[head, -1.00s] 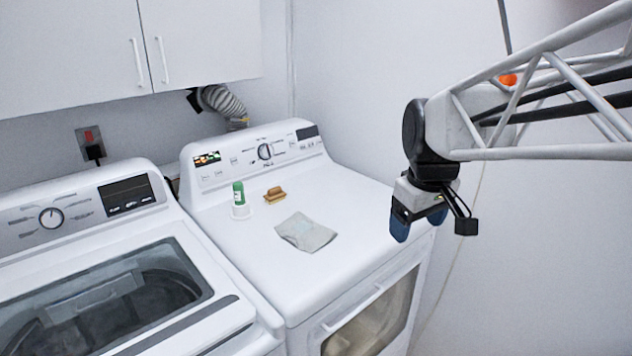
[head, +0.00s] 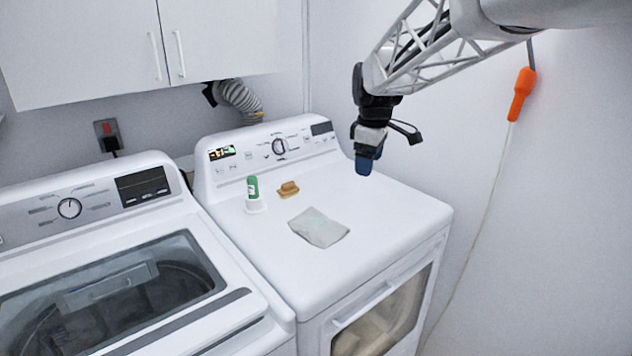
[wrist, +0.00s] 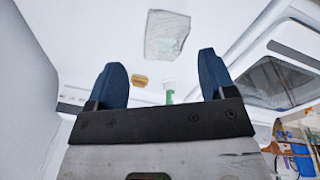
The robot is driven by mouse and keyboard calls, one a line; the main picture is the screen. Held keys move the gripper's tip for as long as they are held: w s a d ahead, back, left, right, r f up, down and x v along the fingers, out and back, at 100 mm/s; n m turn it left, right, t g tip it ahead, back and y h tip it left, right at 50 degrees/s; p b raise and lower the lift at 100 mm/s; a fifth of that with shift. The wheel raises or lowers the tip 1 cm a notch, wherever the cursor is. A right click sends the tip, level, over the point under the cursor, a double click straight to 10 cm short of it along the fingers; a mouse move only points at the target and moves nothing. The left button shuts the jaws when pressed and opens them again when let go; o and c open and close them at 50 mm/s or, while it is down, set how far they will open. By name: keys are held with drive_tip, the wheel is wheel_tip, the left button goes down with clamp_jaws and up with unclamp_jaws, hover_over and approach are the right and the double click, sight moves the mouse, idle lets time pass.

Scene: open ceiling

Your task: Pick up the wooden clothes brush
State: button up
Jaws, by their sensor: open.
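The wooden clothes brush (head: 288,189) is small and tan-brown. It lies on top of the right-hand white machine, near its control panel. In the wrist view the brush (wrist: 140,80) shows between my two blue fingers, some distance beyond them. My gripper (head: 366,163) is above the right rear part of the same machine, to the right of the brush and apart from it. In the wrist view my gripper (wrist: 159,78) has its fingers spread wide, open and empty.
The control panel (head: 275,152) rises behind. A washer (head: 110,290) stands to the left. The machine top right of the cloth is clear.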

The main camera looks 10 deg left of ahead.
drive_tip(key=w+a+f+n, duration=0.3)
drive_tip(key=w+a, duration=0.3)
drive_tip(key=w, duration=0.2)
drive_tip(key=w+a+f+n, duration=0.3)
drive_tip(key=w+a, duration=0.2)
drive_tip(key=w, duration=0.3)
drive_tip(key=n+g, duration=0.1)
drive_tip(key=n, duration=0.6)
hover_over(288, 182)
drive_tip(key=f, duration=1)
drive_tip(key=shift+s+d+f, duration=0.25)
drive_tip(key=shift+d+f, duration=0.05)
drive_tip(key=shift+f, duration=0.05)
drive_tip(key=shift+w+a+f, duration=0.25)
drive_tip(key=shift+a+f, duration=0.1)
drive_tip(key=shift+f, duration=1.25)
drive_tip(key=shift+s+f, duration=0.1)
drive_tip(key=shift+f, duration=2.55)
